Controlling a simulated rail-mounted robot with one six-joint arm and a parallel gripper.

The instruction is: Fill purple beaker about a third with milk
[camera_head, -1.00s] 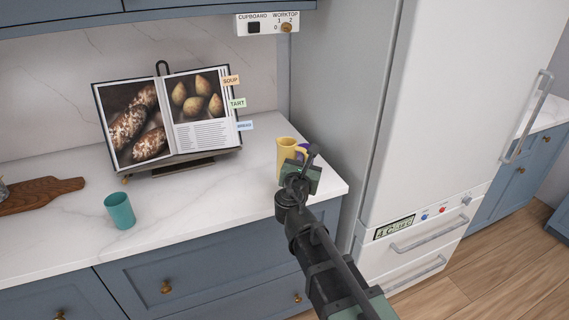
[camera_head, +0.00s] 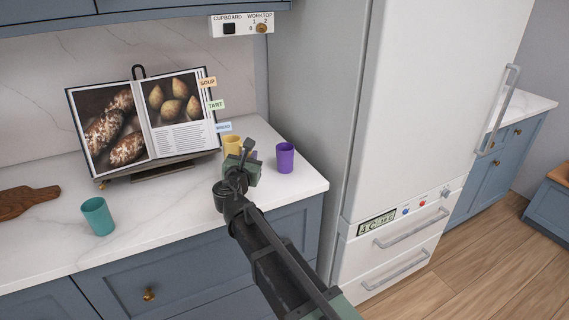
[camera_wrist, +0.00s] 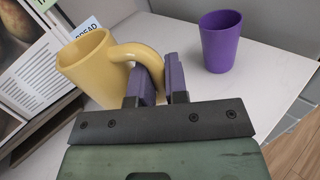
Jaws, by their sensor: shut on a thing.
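The purple beaker (camera_head: 285,158) stands upright on the worktop near its right end. It also shows in the wrist view (camera_wrist: 221,42), to the right of my gripper and apart from it. My gripper (camera_wrist: 160,82) is shut on the handle of a yellow jug (camera_wrist: 88,66). In the head view the jug (camera_head: 233,144) is partly hidden behind my gripper (camera_head: 243,160). The jug looks upright, just left of the beaker. I cannot see into the jug or down to the bottom of the beaker, and no milk shows.
An open cookbook on a stand (camera_head: 148,125) is left of the jug. A teal beaker (camera_head: 98,217) and a wooden board (camera_head: 27,201) are further left on the white worktop (camera_head: 170,215). A tall fridge (camera_head: 415,110) rises beyond the worktop's right edge.

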